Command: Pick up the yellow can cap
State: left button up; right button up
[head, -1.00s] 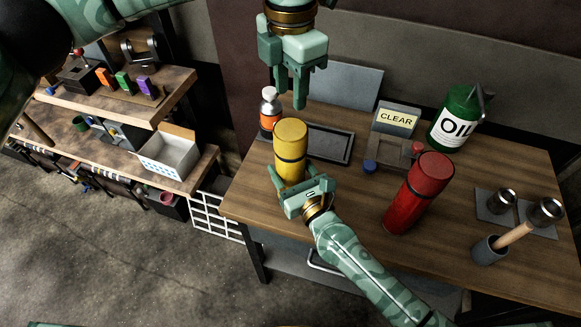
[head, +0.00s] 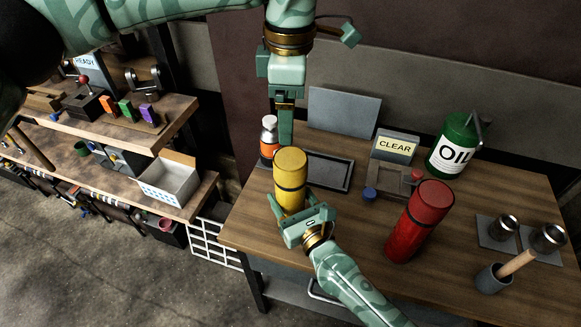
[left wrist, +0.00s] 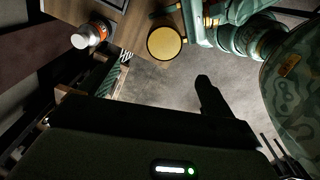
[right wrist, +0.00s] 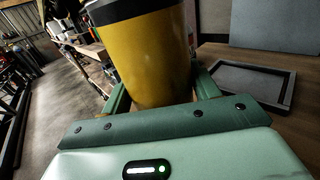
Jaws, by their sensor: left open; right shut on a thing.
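The yellow can stands upright at the left of the wooden table; its yellow cap (head: 290,163) sits above a dark band, over the yellow body (head: 291,201). My right gripper (head: 304,222) is shut on the body of the can, below the band; the body also shows between its fingers in the right wrist view (right wrist: 155,62). My left gripper (head: 285,135) is open and empty, pointing down just behind and above the cap, apart from it. In the left wrist view the round cap top (left wrist: 164,43) shows near the upper middle.
A white and orange bottle (head: 269,137) stands close behind the can. A dark tray (head: 328,171), a CLEAR sign box (head: 395,146), a red can (head: 419,222) and a green OIL can (head: 453,143) are to the right. The table's left edge is near the can.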

aim_at(291, 159)
pick_arm(q)
jog(key=f+m, duration=0.3)
jog(key=m, duration=0.1)
jog(key=f+m, duration=0.4)
jog(key=m, duration=0.1)
jog(key=shift+s+d, duration=0.15)
jog(key=shift+d, duration=0.05)
jog(key=f, duration=0.5)
jog(key=shift+s+d+f, duration=0.1)
jog(key=shift+s+f, duration=0.1)
jog(key=shift+f, duration=0.05)
jog(key=c, duration=1)
